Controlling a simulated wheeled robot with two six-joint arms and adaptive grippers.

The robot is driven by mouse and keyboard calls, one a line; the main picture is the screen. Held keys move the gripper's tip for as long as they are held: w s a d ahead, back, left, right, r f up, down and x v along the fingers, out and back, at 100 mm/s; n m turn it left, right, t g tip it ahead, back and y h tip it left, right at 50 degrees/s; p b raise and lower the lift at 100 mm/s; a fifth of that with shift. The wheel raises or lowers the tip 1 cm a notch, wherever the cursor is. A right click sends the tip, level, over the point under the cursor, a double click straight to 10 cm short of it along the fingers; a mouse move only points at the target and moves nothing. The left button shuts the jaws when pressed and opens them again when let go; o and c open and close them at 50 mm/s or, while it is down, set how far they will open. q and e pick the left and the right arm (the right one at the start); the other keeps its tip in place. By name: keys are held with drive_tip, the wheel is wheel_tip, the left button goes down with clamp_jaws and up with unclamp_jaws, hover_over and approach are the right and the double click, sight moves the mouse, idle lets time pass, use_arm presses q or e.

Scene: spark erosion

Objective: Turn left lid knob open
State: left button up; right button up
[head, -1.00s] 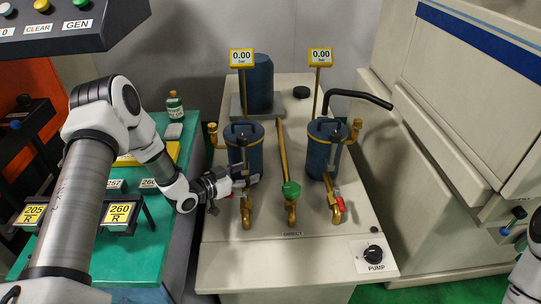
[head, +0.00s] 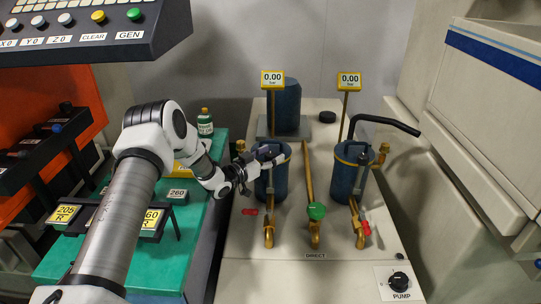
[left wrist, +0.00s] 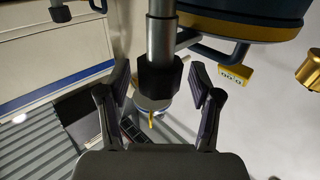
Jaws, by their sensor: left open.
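The left canister (head: 267,187) is blue with a yellow rim, and my left gripper (head: 268,158) is at its lid. The gripper hides part of the lid and the left lid knob in the head view. In the left wrist view, a black faceted knob (left wrist: 160,76) on a grey metal shaft (left wrist: 161,28) stands between the open fingers of my left gripper (left wrist: 160,68). Gaps show on both sides of the knob. The blue canister with its yellow rim (left wrist: 235,34) is at the top right there. My right gripper is not in view.
The right canister (head: 347,184) stands close by, with a black bent handle (head: 385,122) behind it. Brass pipes with a red lever (head: 250,212) and a green knob (head: 316,211) are in front. A control panel (head: 90,30) overhangs at the upper left.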

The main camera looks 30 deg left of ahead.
use_arm(q)
drive_tip(key=shift+s, duration=0.1)
drive_tip(key=shift+c, duration=0.6)
drive_tip(key=shift+r, duration=0.1)
drive_tip(key=c, duration=1)
drive_tip(key=shift+c, duration=0.2)
drive_tip(key=shift+d+n+y+b, duration=0.1)
drive_tip(key=shift+n+y+b, duration=0.2)
drive_tip(key=shift+y, duration=0.1)
drive_tip(key=n+y+b, duration=0.1)
drive_tip(key=y, duration=0.2)
drive_tip(key=n+y+b, duration=0.1)
drive_tip(key=n+y, duration=0.1)
drive_tip(key=shift+d+n+y, duration=0.1)
drive_tip(key=shift+n+y, duration=0.2)
drive_tip(key=shift+y, duration=0.1)
drive_tip(key=n+g+y+b, duration=0.1)
drive_tip(key=n+y+b, duration=0.1)
drive_tip(key=y, duration=0.3)
drive_tip(key=shift+n, duration=0.8)
drive_tip(key=n+g+y+b, duration=0.3)
drive_tip(key=n+g+y, duration=0.3)
drive_tip(key=g+y, duration=0.1)
drive_tip(key=shift+y, duration=0.3)
drive_tip(key=shift+n+g+y+b, duration=1.05)
drive_tip(key=shift+n+g, duration=0.95)
drive_tip(key=shift+g, duration=0.6)
